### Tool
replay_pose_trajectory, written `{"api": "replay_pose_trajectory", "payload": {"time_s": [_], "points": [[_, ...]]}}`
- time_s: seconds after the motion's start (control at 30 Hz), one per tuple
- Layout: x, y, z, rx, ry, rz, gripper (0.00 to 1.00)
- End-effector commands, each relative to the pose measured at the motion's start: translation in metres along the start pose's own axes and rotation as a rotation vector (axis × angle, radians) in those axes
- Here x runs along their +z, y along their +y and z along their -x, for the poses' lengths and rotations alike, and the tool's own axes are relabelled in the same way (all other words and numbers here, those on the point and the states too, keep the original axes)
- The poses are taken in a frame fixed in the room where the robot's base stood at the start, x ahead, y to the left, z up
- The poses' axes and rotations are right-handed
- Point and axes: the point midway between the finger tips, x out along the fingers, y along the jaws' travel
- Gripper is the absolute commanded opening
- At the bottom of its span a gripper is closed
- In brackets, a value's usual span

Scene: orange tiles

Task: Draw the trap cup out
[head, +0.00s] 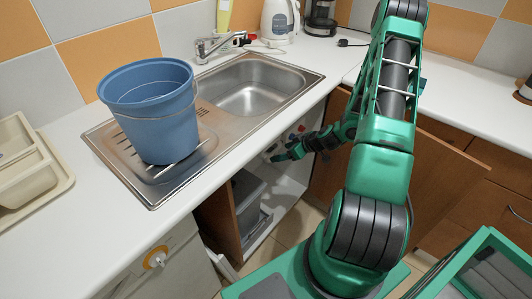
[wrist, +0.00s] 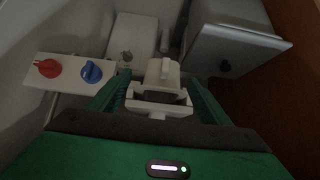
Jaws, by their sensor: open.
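My gripper (head: 280,154) reaches into the open cabinet under the sink in the head view. In the wrist view, my gripper (wrist: 157,78) is open, with one green finger on each side of a white fitting. This white fitting, which looks like the trap cup (wrist: 160,104), has a raised tab on its far side and a dark slot across it. It sits between the fingers; I cannot tell whether they touch it. In the head view the trap cup is too small and hidden to make out clearly.
A white panel with a red knob (wrist: 48,68) and a blue knob (wrist: 91,72) is left of the fingers. A grey bin (wrist: 228,50) stands close on the right. The cabinet is dim and tight. A blue bucket (head: 152,115) stands on the drainboard above.

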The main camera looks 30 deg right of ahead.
Motion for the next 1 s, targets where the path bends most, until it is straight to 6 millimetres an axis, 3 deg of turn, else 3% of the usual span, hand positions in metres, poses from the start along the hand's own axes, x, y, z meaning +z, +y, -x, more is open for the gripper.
{"api": "replay_pose_trajectory", "payload": {"time_s": [0.27,0.6,0.83,0.87,1.0], "points": [[0.001,-0.001,-0.014,0.0,0.0,-0.001,0.72],[0.003,-0.006,-0.057,0.0,-0.001,-0.001,0.72],[0.003,-0.006,-0.06,0.001,-0.001,-0.002,0.72],[0.003,-0.006,-0.059,0.001,-0.001,-0.002,0.69],[0.003,-0.006,-0.059,0.001,-0.001,-0.002,0.36]]}}
